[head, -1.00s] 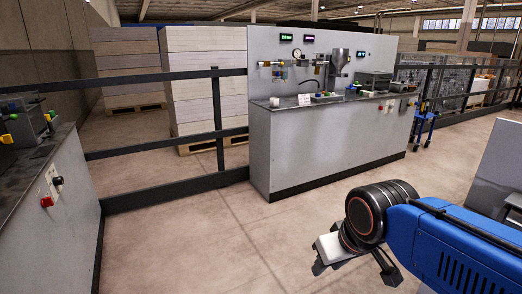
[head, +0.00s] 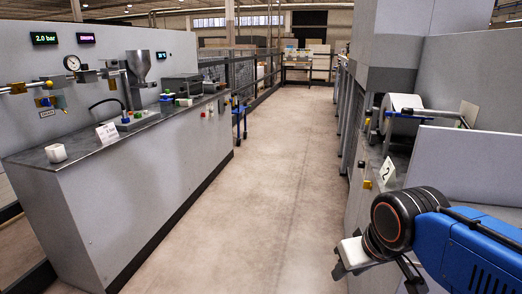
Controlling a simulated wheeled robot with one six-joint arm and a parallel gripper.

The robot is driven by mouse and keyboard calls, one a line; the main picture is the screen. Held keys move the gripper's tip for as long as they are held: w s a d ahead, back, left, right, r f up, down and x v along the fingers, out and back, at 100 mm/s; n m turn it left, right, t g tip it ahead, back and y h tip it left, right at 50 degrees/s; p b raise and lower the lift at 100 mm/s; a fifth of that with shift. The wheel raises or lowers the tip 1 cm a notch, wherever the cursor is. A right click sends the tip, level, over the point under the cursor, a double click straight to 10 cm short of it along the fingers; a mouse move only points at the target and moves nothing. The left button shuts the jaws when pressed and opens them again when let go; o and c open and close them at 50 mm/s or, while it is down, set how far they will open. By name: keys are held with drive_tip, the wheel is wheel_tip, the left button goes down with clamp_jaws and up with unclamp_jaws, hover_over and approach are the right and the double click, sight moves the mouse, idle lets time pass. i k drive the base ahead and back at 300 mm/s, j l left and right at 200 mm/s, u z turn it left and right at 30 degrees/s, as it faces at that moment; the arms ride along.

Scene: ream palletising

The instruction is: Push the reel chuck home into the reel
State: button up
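A pale reel (head: 401,112) lies on its side on the machine at the right of the head view, with a blue bar in front of it. I cannot make out the reel chuck for certain; small metal and brass parts show at the reel's left end. My gripper (head: 376,277) is at the lower right, below my black wrist, well in front of the reel and lower in the picture. Its dark fingers stand apart and I see nothing between them. My wrist hides part of it.
A grey machine with a "2" label (head: 387,171) and a light panel (head: 465,165) stands at the right. A long grey bench (head: 130,190) with fittings, a funnel and a white block (head: 57,153) stands at the left. The aisle floor (head: 270,170) between them is clear.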

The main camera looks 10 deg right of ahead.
sight(374, 113)
drive_tip(key=i+j+z, duration=0.2)
drive_tip(key=z, duration=0.15)
drive_tip(key=i+j+z, duration=0.15)
drive_tip(key=j+z, duration=0.2)
drive_tip(key=i+j+z, duration=0.15)
drive_tip(key=j+z, duration=0.15)
drive_tip(key=j, duration=0.2)
drive_tip(key=j+z, duration=0.35)
drive_tip(key=i+j, duration=0.15)
drive_tip(key=j, duration=0.25)
